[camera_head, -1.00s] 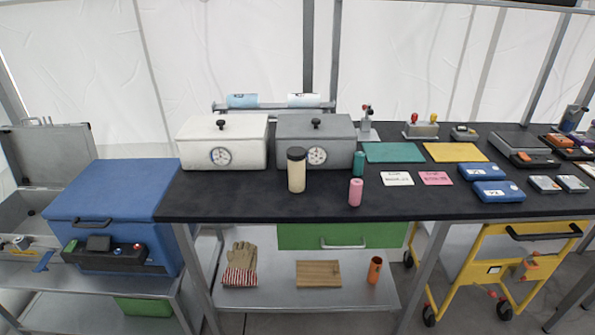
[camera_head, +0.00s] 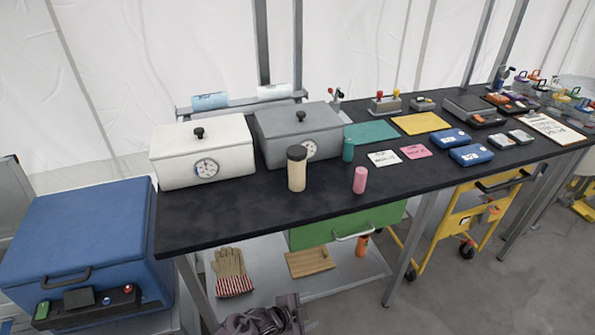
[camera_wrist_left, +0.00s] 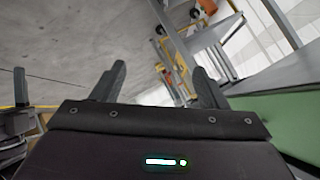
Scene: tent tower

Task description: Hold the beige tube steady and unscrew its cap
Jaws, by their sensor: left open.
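The beige tube (camera_head: 297,175) stands upright on the black tabletop, in front of the grey box, with its dark cap (camera_head: 297,153) on top. Nothing touches the tube. My left gripper (camera_head: 262,318) shows at the bottom edge of the head view, below and in front of the table, well away from the tube. In the left wrist view its two fingers (camera_wrist_left: 160,82) are apart with nothing between them. The tube is not seen in that view. My right gripper is not identifiable in these frames.
A pink tube (camera_head: 360,180) stands right of the beige one, and a teal tube (camera_head: 348,149) behind. A white box (camera_head: 203,165) and a grey box (camera_head: 300,122) stand behind. The table (camera_head: 230,205) is clear at front left. A green drawer (camera_head: 330,228) hangs below.

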